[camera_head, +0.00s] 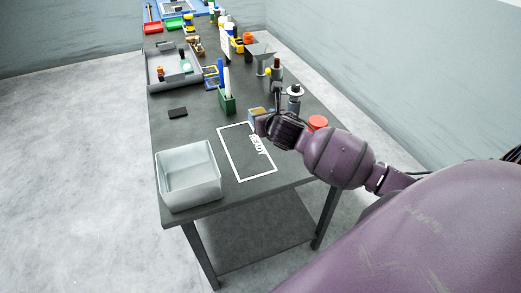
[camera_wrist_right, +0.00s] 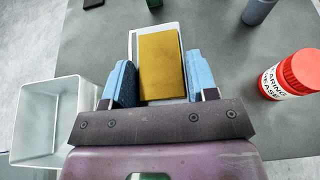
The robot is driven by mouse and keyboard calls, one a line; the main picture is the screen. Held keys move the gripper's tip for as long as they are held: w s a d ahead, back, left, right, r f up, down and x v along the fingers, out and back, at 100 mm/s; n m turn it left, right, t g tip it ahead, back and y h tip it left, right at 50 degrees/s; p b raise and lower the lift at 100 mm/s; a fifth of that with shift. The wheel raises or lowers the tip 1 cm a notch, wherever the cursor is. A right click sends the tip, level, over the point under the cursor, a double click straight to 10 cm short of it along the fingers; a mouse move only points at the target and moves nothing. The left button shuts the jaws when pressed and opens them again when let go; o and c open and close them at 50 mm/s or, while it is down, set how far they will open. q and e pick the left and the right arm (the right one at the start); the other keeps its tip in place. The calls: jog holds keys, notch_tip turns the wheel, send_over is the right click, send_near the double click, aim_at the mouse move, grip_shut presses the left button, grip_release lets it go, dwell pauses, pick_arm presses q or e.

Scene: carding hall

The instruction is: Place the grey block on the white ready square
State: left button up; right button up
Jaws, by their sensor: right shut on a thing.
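My right gripper (camera_head: 262,122) is shut on a mustard-yellow block (camera_wrist_right: 161,65), seen between its blue fingers in the wrist view. In the head view the block (camera_head: 257,114) shows only in part, by the far right corner of the ready square. The block's visible face is yellow, not grey. The ready square (camera_head: 236,152) is a white outline lettered READY on the dark table. In the wrist view, pieces of white outline (camera_wrist_right: 131,46) show behind the block, which looks held above the table. My left gripper is not in view.
A pale open bin (camera_head: 188,176) stands left of the square. A red-lidded jar (camera_head: 318,123) is close to my right gripper. A green holder (camera_head: 227,103) and a dark flat block (camera_head: 177,112) lie beyond. A grey tray (camera_head: 174,70) and several small items fill the back.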

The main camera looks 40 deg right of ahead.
notch_tip(320, 180, down, 14)
jog(key=shift+r+b, duration=0.2)
jog(key=shift+b, duration=0.55)
jog(key=shift+f, duration=0.15)
jog(key=o, duration=1.2)
